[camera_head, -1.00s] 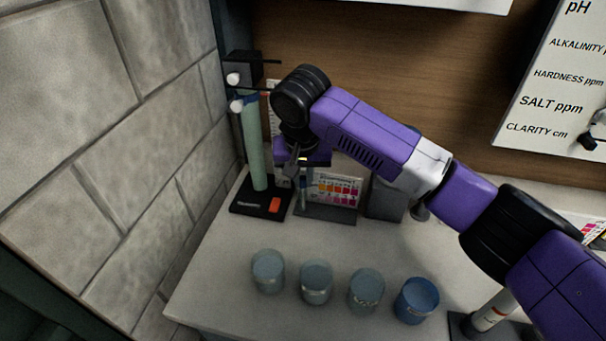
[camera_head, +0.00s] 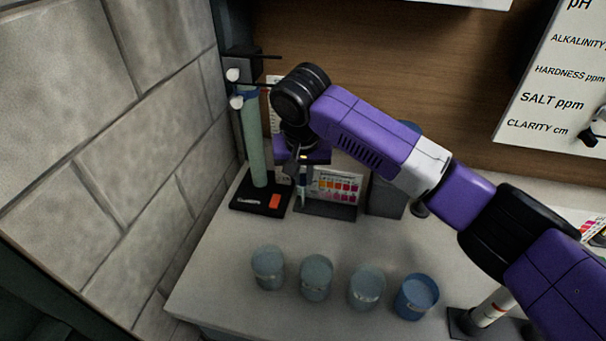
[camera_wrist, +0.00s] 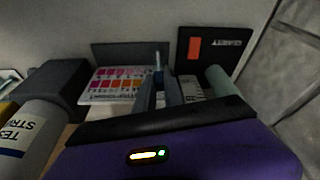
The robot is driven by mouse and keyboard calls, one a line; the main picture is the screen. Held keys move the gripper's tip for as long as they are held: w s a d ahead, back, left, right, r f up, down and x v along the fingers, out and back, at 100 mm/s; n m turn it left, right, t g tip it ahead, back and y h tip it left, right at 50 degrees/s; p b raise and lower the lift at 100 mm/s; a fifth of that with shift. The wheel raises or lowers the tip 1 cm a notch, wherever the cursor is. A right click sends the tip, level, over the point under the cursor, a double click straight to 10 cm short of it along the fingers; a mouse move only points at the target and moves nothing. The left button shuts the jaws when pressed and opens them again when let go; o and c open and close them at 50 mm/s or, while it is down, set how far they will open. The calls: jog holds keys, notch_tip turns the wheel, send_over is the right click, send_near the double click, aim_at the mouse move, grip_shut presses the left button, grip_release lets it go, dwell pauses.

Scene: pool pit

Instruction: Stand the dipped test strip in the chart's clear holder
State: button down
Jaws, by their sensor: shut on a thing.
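The colour chart (camera_head: 336,186) with pink, red and orange squares leans on a dark grey stand (camera_head: 325,210) at the back of the counter. It also shows in the wrist view (camera_wrist: 119,84). My gripper (camera_head: 301,172) points down at the chart's left end in the head view. In the wrist view my gripper (camera_wrist: 160,88) is shut on the thin pale test strip (camera_wrist: 158,59), which extends past the fingertips beside the chart. The strip's lower end is near the stand; I cannot tell whether it touches. The clear holder cannot be made out.
A black-based stand with a pale green tube (camera_head: 254,150) is close to the left of my gripper. A grey box (camera_head: 386,196) stands right of the chart. Several round cups (camera_head: 316,278) line the counter's front. Counter between cups and chart is clear.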

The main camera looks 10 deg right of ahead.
jog(key=shift+f, duration=0.25)
jog(key=c, duration=1.4)
grip_release()
jog(key=shift+o, duration=0.2)
notch_tip(320, 180, up, 7)
jog(key=p, duration=0.6)
jog(key=shift+p, duration=0.4)
